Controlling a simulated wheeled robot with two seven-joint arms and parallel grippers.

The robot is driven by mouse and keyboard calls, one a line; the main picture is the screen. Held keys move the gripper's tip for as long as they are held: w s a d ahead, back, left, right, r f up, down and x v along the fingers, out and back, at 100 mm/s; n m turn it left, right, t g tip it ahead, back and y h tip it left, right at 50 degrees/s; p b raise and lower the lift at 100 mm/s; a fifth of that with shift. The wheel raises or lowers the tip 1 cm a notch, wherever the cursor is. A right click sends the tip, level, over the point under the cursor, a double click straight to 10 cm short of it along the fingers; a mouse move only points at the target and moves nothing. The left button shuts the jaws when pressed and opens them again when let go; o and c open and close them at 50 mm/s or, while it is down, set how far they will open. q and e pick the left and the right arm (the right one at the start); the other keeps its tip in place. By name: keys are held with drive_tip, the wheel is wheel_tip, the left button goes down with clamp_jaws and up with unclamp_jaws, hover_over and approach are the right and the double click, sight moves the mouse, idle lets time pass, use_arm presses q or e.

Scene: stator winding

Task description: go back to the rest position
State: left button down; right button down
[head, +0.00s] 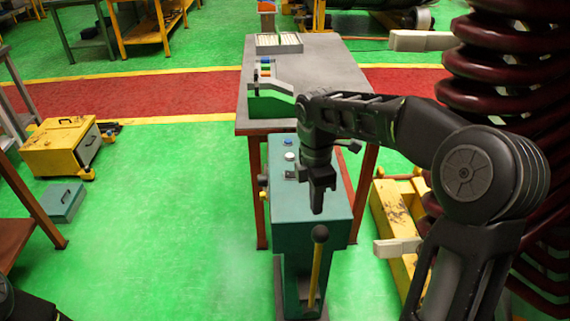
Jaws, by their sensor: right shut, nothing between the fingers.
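My right arm comes in from the right, bent at the elbow, and its gripper (317,204) points down. The gripper is shut and empty. In the picture it overlaps the upper part of a teal machine cabinet (300,222); I cannot tell the exact gap between them. A lever with a dark knob (320,234) and yellow shaft stands on the front of the cabinet, just below the gripper in the picture. Only dark parts of my left arm show in the lower left corner. My left gripper is out of view.
A grey table (330,75) with a green-sided fixture (270,103) stands behind the cabinet. Large dark red coils (500,95) fill the right side. A yellow stand (395,205) is near them. A yellow box (58,150) stands left; green floor (160,220) between is clear.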

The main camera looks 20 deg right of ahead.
drive_tip(key=w+a+f+m+t+y, duration=0.2)
drive_tip(key=w+a+f+m+t, duration=0.15)
drive_tip(key=w+m, duration=0.2)
drive_tip(key=s+a+f+m+t+y, duration=0.1)
drive_tip(key=s+a+f+m+y, duration=0.1)
drive_tip(key=a+f+m, duration=0.85)
drive_tip(key=s+a+f+m+g, duration=0.1)
drive_tip(key=s+a+f, duration=0.3)
drive_tip(key=s+f, duration=0.6)
drive_tip(key=s+a+f+m+g, duration=0.1)
drive_tip(key=s+a+f, duration=0.3)
drive_tip(key=s+f, duration=0.6)
drive_tip(key=s+g, duration=0.1)
drive_tip(key=s, duration=0.3)
